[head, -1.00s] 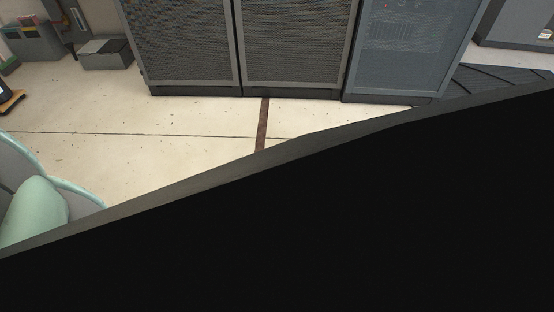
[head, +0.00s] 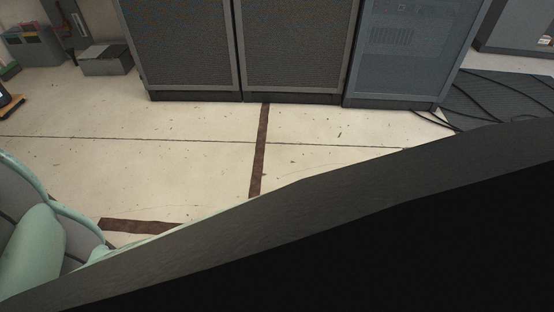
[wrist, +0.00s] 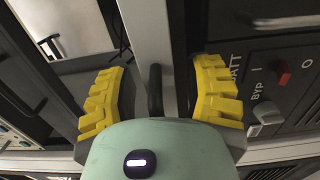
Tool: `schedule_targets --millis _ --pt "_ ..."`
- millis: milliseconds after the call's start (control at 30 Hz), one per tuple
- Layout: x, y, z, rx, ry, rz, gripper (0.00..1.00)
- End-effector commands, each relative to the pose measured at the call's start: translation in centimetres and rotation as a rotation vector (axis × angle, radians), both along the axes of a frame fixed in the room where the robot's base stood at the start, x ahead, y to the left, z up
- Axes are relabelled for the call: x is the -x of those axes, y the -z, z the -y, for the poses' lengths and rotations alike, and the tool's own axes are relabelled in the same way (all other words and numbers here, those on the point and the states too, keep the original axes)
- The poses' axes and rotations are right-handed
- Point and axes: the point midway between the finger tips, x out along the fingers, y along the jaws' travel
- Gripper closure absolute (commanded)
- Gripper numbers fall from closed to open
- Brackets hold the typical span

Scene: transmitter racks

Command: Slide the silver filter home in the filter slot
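My gripper (wrist: 158,96) is open in the wrist view. Its two yellow-padded fingers are wide apart, with neither pad touching anything that I can make out. A dark upright handle (wrist: 155,92) shows between them, in front of a pale grey vertical strip (wrist: 147,32). I cannot tell whether this strip or handle belongs to the silver filter. I cannot make out the filter slot in either view. My gripper does not show in the head view, where a large dark shape covers the lower right.
A dark switch panel (wrist: 285,85) with a red switch and a grey one stands right of the fingers. In the head view, grey cabinets (head: 295,45) line the back. Cables (head: 490,95) lie at right. Pale floor (head: 190,165) is open in the middle.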

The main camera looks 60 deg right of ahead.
Motion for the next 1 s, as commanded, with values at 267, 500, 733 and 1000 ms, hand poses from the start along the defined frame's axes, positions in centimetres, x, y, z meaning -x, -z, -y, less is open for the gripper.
schedule_targets --millis 267,500,733,1000 --pt "-0.06 0.01 0.07 0.0 0.002 0.0 0.78" --pt "-0.05 0.01 0.05 0.0 0.002 0.0 1.0" --pt "-0.03 0.03 0.03 0.0 0.001 -0.001 1.0" --pt "-0.02 -0.08 0.02 0.0 0.001 -0.001 1.0"
